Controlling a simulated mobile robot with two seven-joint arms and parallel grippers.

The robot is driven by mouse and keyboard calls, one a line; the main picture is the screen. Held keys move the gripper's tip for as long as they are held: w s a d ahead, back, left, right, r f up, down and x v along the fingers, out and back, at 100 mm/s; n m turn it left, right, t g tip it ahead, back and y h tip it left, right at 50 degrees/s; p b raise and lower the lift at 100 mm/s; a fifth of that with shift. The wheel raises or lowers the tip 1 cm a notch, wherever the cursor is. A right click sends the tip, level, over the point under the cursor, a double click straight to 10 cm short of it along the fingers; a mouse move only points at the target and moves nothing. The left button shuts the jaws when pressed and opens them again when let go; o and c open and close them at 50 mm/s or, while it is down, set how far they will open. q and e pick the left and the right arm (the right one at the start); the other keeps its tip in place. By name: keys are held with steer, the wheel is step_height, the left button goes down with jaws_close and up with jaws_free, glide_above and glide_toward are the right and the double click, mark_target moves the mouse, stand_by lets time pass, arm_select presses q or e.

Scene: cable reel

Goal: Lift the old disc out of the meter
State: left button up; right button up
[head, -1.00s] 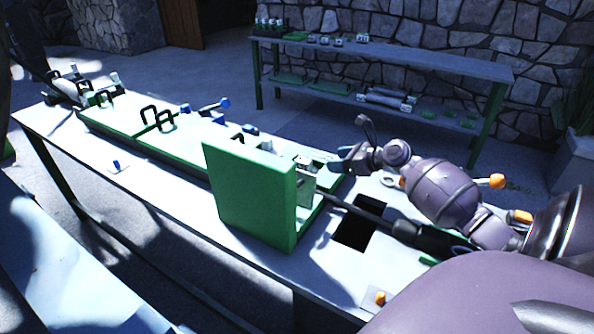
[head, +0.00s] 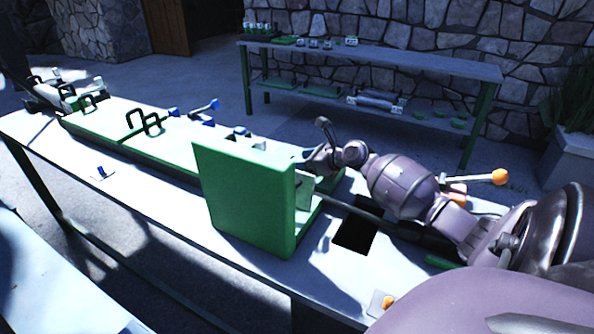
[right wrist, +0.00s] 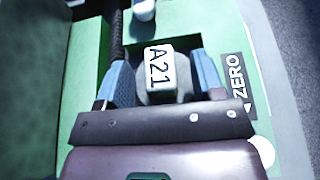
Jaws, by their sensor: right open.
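The meter appears to be the green housing with an upright panel (head: 240,200) on the bench in the head view. In the right wrist view its green face (right wrist: 85,50) has a recess with a ZERO label (right wrist: 236,75) at the right. A white block marked A21 (right wrist: 159,68) sits on a rounded grey part (right wrist: 155,97), perhaps the old disc. My right gripper (right wrist: 163,75) is open, its blue fingers on either side of the block with gaps visible. In the head view the right gripper (head: 308,156) is partly hidden behind the panel. My left gripper is not seen.
The long bench (head: 150,215) carries a green base with black handles (head: 148,121) and blue-tipped levers to the left. A dark square opening (head: 355,232) lies right of the panel. A second shelf bench (head: 400,62) stands behind. The bench's front strip is mostly clear.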

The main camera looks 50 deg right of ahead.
steer(key=shift+r, duration=0.1)
jaws_close()
stand_by(0.3)
